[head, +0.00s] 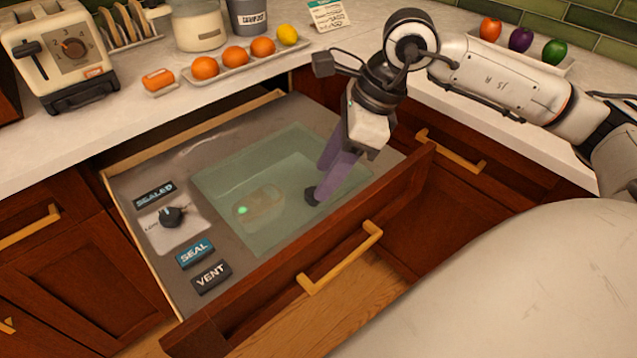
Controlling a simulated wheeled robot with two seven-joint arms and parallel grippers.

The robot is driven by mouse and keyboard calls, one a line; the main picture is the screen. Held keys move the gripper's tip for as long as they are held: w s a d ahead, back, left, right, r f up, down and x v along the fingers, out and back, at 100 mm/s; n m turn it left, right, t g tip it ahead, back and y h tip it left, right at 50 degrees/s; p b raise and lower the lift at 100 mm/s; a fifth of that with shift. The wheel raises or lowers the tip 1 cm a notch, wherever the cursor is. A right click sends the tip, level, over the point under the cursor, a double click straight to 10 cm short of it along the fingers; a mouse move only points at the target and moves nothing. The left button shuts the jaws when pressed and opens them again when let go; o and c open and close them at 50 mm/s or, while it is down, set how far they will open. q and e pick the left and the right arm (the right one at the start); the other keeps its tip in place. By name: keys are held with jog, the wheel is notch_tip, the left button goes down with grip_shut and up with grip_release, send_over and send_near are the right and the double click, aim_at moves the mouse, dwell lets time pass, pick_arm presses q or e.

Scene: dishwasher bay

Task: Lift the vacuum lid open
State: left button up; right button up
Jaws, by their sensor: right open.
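The vacuum lid (232,179) is a clear, green-tinted panel lying flat in the open drawer, and it looks closed. Through it I see a pale, rounded item (264,208) with a small green spot at its left end. My right gripper (316,182) reaches down over the right part of the lid, with its purple fingers apart and nothing seen between them. One dark fingertip is near the lid's right side; I cannot tell if it touches. My left gripper is not in view.
The drawer's grey panel holds a knob (172,216), a SEALED plate (155,194), a SEAL button (195,253) and a VENT button (211,276). The wooden drawer front (270,290) has a brass handle (340,258). A toaster (62,50) and fruit stand on the counter behind.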

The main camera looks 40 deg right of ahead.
jog(key=shift+x, duration=1.95)
grip_shut()
jog(key=shift+r, duration=0.1)
